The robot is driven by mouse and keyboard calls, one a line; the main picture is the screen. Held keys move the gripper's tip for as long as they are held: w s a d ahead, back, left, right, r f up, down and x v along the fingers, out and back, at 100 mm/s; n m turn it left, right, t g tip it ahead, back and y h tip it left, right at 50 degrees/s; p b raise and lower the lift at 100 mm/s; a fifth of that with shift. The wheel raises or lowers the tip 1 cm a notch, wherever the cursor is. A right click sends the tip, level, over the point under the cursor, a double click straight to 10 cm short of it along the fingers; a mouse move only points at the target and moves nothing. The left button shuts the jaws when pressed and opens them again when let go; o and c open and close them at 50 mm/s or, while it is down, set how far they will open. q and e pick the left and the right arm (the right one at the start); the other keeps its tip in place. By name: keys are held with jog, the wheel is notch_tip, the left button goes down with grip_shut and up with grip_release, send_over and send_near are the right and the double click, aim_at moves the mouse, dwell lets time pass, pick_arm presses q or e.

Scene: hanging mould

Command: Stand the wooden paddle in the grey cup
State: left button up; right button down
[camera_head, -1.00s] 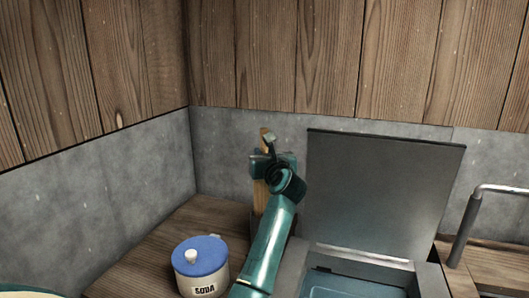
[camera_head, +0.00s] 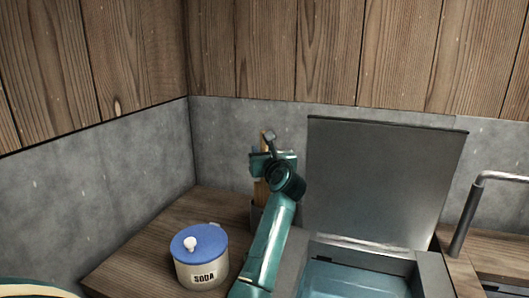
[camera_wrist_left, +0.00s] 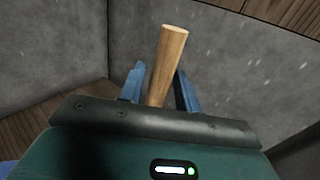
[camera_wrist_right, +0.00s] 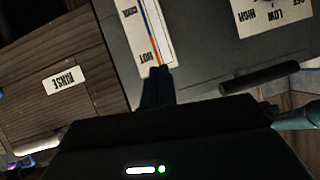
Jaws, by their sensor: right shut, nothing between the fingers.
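The wooden paddle (camera_head: 260,193) stands roughly upright near the back wall, left of the raised lid. Its handle (camera_wrist_left: 168,65) rises between the fingers of my left gripper (camera_wrist_left: 159,88) in the left wrist view, with a gap on each side, so the gripper is open around it. In the head view my left gripper (camera_head: 268,153) hides part of the paddle. The grey cup (camera_head: 257,215) shows only as a sliver left of my forearm, and the paddle's lower part appears to go into it. My right gripper (camera_wrist_right: 157,84) is shut and empty, in the right wrist view only.
A white soda jar (camera_head: 201,270) with a blue lid stands on the wooden counter (camera_head: 150,248), left of my forearm. A grey lid (camera_head: 380,185) stands raised over a basin at right. A metal rail (camera_head: 468,215) is at far right. The left counter has free room.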

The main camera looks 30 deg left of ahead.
pick_arm(q)
jog(key=shift+o, duration=1.3)
jog(key=b+v, duration=0.1)
jog(key=v, duration=1.2)
jog(key=shift+s+d+f, duration=0.1)
